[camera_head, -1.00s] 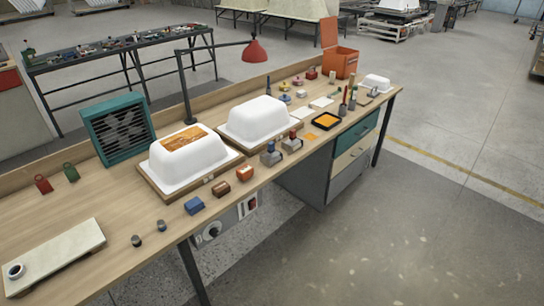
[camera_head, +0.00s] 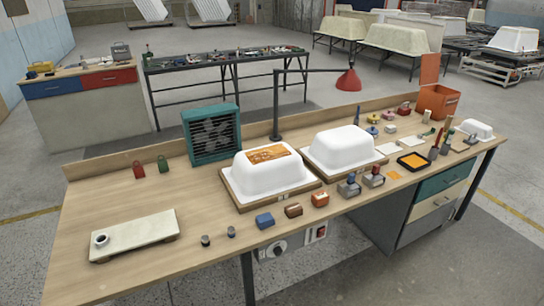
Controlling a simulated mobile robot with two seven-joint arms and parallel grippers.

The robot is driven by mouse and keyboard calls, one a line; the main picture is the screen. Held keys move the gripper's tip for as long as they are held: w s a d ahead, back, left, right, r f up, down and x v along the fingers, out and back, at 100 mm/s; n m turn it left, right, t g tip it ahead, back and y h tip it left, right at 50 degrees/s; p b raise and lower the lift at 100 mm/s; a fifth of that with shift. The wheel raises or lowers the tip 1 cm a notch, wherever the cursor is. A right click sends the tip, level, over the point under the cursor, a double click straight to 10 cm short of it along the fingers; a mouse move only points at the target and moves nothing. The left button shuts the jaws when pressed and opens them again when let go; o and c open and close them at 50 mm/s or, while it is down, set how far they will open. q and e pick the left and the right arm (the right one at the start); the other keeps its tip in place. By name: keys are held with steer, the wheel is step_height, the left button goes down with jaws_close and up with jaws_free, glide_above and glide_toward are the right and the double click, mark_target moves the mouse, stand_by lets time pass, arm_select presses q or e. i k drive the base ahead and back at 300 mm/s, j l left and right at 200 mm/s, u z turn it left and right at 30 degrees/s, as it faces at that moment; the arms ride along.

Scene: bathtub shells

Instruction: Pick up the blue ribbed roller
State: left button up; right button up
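No ribbed surface can be made out at this size, so I cannot tell for certain which thing is the blue ribbed roller. A small blue block-like piece (camera_head: 264,220) lies near the front edge of the wooden workbench (camera_head: 130,215), left of two brown-orange pieces (camera_head: 293,210). A grey piece with a dark blue top (camera_head: 349,186) stands farther right, beside a similar grey piece with a red top (camera_head: 374,177). Two small dark cylinders (camera_head: 205,240) (camera_head: 231,232) stand to the left of the blue piece. Neither of my grippers is in view.
Two white tub shells (camera_head: 268,178) (camera_head: 343,150) sit on wooden boards mid-bench. A teal fan box (camera_head: 211,136) and a red lamp (camera_head: 349,80) stand behind. A pale slab (camera_head: 135,236) lies at the left. Orange box (camera_head: 437,102) at far right. Floor in front is clear.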

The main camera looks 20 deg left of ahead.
mark_target(351, 188)
steer(key=i+l+u, duration=0.1)
steer(key=u, duration=0.55)
steer(key=i+l+u, duration=0.4)
steer(key=l, duration=0.2)
steer(key=i+l+u, duration=0.1)
steer(key=l+u, duration=0.15)
steer(key=i+l, duration=0.1)
steer(key=l, duration=0.25)
steer(key=i+l+u, duration=0.1)
steer(key=l, duration=0.3)
steer(key=i+l, duration=0.1)
steer(key=l, duration=0.3)
